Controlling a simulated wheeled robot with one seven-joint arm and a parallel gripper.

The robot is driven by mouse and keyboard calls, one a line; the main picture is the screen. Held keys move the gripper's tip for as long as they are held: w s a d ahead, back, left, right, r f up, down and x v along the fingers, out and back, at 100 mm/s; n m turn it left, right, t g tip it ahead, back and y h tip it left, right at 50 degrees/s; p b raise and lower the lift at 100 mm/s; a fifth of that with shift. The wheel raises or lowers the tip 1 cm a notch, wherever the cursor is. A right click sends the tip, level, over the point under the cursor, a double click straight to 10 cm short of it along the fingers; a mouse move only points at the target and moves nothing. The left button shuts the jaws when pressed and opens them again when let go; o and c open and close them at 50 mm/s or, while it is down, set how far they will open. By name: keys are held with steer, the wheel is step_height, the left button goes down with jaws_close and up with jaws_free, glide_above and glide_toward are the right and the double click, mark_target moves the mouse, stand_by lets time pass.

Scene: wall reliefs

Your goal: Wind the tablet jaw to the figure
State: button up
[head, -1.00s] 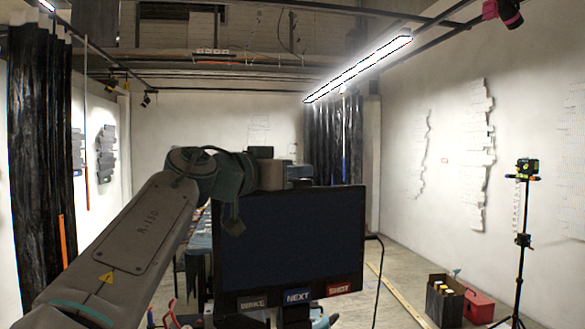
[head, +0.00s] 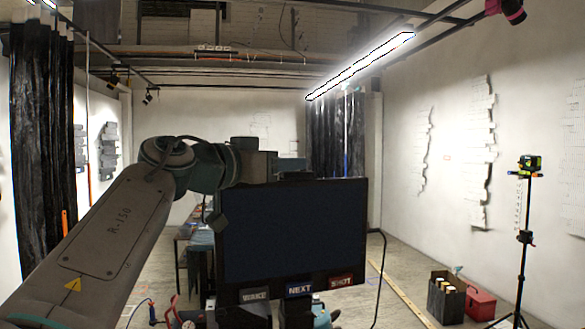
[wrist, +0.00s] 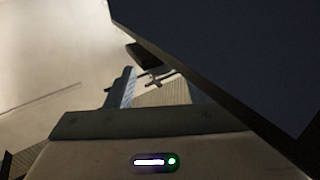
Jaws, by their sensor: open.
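A dark flat screen (head: 293,232), which looks like the tablet, stands in front of me in the head view, with WAKE, NEXT and SHOT labels along its lower edge. Its dark face also fills the upper right of the wrist view (wrist: 235,50). My gripper (wrist: 158,80) is open in the wrist view, its right finger partly hidden by the screen's edge. A small cross-shaped metal handle (wrist: 155,82) shows between the fingers, below a dark block (wrist: 143,52). I cannot tell whether the fingers touch it. In the head view my gripper is hidden. No figure or scale is readable.
A tripod (head: 523,240) stands at the right. A dark box of bottles (head: 445,297) and a red case (head: 480,302) sit on the floor near it. A cable hangs right of the screen. Reliefs line the walls.

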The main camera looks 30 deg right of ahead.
steer(key=b+v, duration=0.1)
steer(key=v, duration=0.9)
steer(key=shift+a+b, duration=0.2)
steer(key=shift+b, duration=0.15)
